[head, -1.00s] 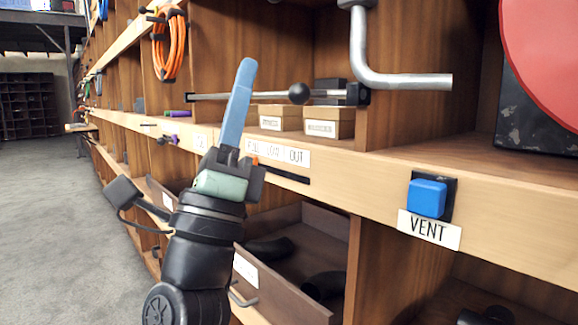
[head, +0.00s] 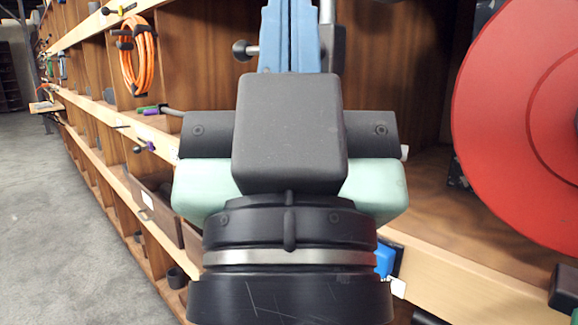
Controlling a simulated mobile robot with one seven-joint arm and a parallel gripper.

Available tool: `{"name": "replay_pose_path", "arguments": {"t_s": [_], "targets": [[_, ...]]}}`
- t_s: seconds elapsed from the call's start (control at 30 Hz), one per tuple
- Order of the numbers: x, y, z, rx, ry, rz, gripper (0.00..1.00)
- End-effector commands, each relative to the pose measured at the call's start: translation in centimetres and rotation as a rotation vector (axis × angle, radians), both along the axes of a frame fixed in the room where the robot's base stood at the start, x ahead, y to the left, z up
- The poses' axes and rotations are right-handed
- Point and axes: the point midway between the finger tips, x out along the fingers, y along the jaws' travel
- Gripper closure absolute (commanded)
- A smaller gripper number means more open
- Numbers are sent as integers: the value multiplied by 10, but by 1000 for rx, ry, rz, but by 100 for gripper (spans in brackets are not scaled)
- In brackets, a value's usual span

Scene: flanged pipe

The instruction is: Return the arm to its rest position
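My gripper (head: 289,25) is large and close in the middle of the head view, pointing up and away. Its two blue fingers lie side by side with only a thin dark seam between them, so it looks shut. No held object shows. The very tips reach the top edge of the picture. The black and pale green gripper body and the black wrist (head: 290,290) below it fill the centre. They hide much of the shelf behind, including most of the blue VENT button (head: 384,260).
A wooden shelf unit (head: 450,275) runs from near right to far left. A large red disc (head: 520,120) stands at the right. A rod with a black ball (head: 240,50) is behind the fingers. An orange hose coil (head: 140,60) hangs at the left. Grey floor (head: 50,220) is open at left.

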Motion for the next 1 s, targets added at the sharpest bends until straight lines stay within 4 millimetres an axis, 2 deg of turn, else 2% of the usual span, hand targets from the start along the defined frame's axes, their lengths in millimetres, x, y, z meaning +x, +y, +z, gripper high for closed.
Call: {"name": "replay_pose_path", "arguments": {"t_s": [0.03,0.47,0.8,0.9,1.0], "targets": [[0,0,29,0,0,1,100],[0,1,133,1,0,4,100],[0,1,231,1,0,5,100],[0,1,254,1,0,5,100],[0,1,268,1,0,5,100]]}}
